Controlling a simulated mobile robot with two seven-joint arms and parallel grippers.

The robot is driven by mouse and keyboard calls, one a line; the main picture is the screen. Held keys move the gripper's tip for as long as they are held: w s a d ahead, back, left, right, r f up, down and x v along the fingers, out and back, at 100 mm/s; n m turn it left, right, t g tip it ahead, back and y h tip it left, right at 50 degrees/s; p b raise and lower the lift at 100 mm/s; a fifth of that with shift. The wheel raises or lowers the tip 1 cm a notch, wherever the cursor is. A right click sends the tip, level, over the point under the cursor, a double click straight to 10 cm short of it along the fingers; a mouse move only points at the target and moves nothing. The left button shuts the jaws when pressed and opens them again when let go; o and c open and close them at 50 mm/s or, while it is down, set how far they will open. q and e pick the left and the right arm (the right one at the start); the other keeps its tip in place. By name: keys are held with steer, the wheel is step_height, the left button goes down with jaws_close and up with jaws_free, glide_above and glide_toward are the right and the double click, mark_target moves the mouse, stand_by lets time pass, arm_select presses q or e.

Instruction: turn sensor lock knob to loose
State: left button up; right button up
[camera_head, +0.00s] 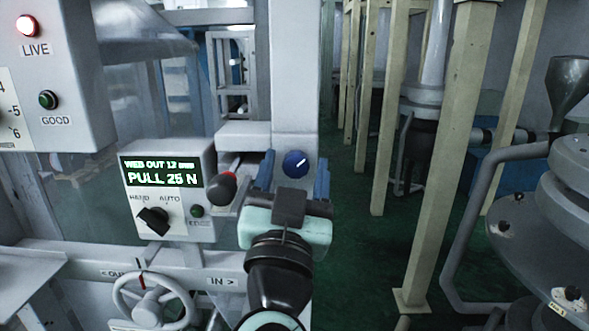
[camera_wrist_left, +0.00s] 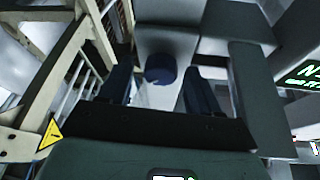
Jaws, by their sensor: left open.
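The sensor lock knob is most likely the round blue knob (camera_head: 296,163) with a white pointer mark, on the front of a grey machine post. Its mark points to the upper right in the head view. My left gripper (camera_head: 294,170) is open, with one blue finger to each side of the knob in that view. In the left wrist view the knob (camera_wrist_left: 160,68) sits ahead between the two open fingers (camera_wrist_left: 158,88), apparently beyond the tips. I see no contact, and any lettering by the knob is hidden or too small to read. My right gripper is out of view.
Left of the post are a dark ball-ended lever (camera_head: 221,187) and a control box (camera_head: 185,165) reading "PULL 25 N" with a HAND/AUTO switch (camera_head: 153,218). A handwheel (camera_head: 150,303) is below. Cream posts (camera_head: 455,130) and green floor (camera_head: 350,240) lie to the right.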

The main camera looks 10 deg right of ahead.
arm_select(q)
steer(key=c, duration=1)
steer(key=shift+c, duration=0.2)
